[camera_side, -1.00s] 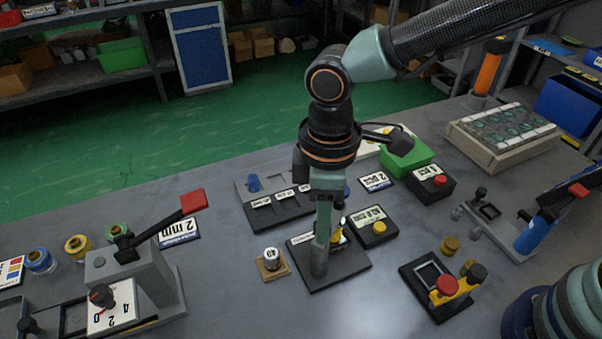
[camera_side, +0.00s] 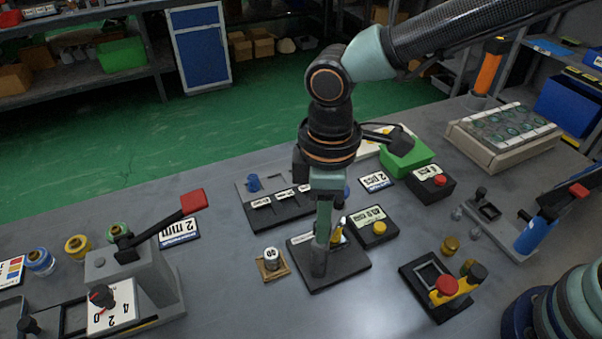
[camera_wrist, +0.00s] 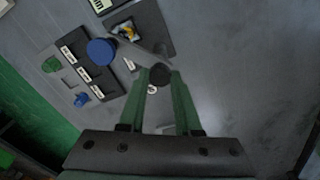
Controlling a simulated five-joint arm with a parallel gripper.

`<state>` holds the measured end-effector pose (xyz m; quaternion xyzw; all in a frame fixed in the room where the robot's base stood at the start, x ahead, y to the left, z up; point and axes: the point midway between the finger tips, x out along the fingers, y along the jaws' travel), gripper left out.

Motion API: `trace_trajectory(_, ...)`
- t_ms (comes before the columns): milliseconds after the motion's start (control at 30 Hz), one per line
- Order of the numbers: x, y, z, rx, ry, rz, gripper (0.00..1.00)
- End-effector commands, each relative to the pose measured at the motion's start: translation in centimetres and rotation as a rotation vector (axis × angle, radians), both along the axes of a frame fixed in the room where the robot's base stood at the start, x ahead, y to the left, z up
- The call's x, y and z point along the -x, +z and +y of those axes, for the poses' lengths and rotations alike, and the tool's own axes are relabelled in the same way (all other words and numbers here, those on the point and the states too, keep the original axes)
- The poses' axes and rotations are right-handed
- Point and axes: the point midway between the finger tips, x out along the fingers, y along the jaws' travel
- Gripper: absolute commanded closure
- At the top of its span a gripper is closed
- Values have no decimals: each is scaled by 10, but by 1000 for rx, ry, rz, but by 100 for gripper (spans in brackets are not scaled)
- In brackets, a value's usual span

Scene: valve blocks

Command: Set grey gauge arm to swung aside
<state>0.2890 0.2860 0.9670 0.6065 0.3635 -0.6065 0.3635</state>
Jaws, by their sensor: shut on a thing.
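The grey gauge arm (camera_wrist: 140,52) shows in the wrist view as a flat bar running from the dark base plate to a dark round knob (camera_wrist: 160,75). My gripper (camera_wrist: 161,80) is shut on this knob, one green finger on each side. In the side view my gripper (camera_side: 319,268) reaches down over the dark base plate (camera_side: 350,264), which carries a yellow part (camera_side: 337,236). My fingers hide most of the gauge arm there. I cannot tell its exact angle against the plate.
A small round piece on a wooden block (camera_side: 271,263) stands just left of the plate. A box with a yellow button (camera_side: 377,229) stands close behind right. A labelled board (camera_side: 272,207) lies behind. A yellow-handled fixture (camera_side: 447,286) stands right. Bare table lies in front.

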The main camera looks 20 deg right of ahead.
Motion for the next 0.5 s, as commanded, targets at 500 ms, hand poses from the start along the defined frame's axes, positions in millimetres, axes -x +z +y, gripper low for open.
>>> trace_trajectory(500, 0, 1, 0, 0, -28, 0, 100)
